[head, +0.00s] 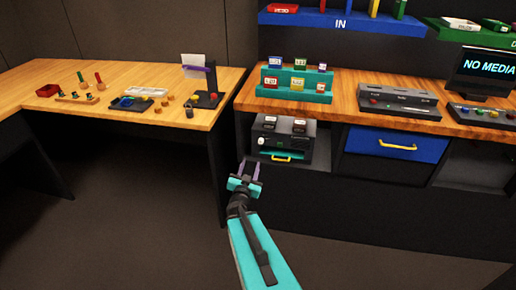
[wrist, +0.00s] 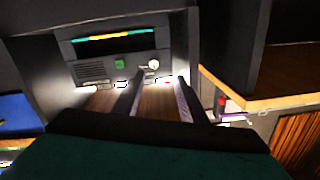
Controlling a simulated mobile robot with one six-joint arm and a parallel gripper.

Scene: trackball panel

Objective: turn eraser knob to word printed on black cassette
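A dark machine (head: 283,143) sits in an open bay under the wooden counter; I take it to be the eraser. It has a small white knob (head: 261,141) on its front, a turquoise strip and a yellow handle. In the wrist view the machine appears upside down, with the white knob (wrist: 154,65) beside a green button (wrist: 119,64). My gripper (head: 249,168) is open and empty in front of the machine. Its two fingers show apart in the wrist view (wrist: 160,82), pointing towards the knob, no contact clear. I cannot tell which cassette is black; label words are too small to read.
A turquoise rack (head: 264,92) with several labelled cassettes stands on the counter above. A blue drawer (head: 396,144) with a yellow handle is to the right of the bay. A wooden table (head: 120,72) with small objects is at left. The floor (head: 130,210) before it is clear.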

